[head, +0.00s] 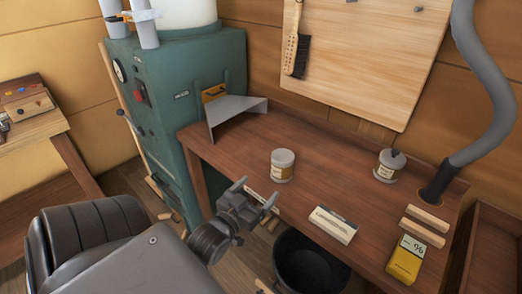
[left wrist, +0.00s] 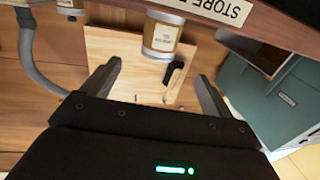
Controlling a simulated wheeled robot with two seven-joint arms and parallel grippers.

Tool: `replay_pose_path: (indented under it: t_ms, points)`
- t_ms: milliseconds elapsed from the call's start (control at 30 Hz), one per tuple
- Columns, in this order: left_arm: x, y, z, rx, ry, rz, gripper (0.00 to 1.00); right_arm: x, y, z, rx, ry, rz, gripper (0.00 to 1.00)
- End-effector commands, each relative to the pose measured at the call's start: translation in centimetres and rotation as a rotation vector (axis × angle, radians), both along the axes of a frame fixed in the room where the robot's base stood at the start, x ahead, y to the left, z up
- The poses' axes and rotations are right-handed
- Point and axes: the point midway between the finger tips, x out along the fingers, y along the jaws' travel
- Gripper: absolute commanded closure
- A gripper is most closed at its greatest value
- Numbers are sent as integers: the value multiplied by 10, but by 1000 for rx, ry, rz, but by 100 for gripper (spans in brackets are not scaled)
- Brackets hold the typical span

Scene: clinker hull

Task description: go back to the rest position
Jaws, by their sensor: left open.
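My left gripper (head: 256,193) is open and empty in front of the front edge of the brown workbench (head: 325,176). Its two fingers also show in the left wrist view (left wrist: 157,72), spread apart with nothing held between them. A pale tin with a tan label (head: 282,167) stands upright on the bench beyond the gripper, apart from it. In the left wrist view that tin (left wrist: 162,36) appears in the gap between the fingers, farther off. My right gripper is in neither view.
A teal machine (head: 180,106) stands left of the bench, by a bent grey sheet (head: 240,108). A lidded jar (head: 388,167), a labelled block (head: 333,224) and a yellow pack (head: 406,261) are on the bench. A black bin (head: 298,244) is below the front edge.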

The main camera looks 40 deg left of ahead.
Motion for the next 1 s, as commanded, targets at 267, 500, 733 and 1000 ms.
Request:
replay_pose_path:
  t_ms: [267, 500, 733, 1000]
  points:
    - [0, 0, 0, 0, -1, 0, 14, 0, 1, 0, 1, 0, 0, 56]
    - [0, 0, 0, 0, -1, 0, 14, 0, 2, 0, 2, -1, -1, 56]
    - [-6, -18, -33, -26, 166, -30, 14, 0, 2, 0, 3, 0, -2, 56]
    - [-64, -77, -125, -45, 726, -153, 14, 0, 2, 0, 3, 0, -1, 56]
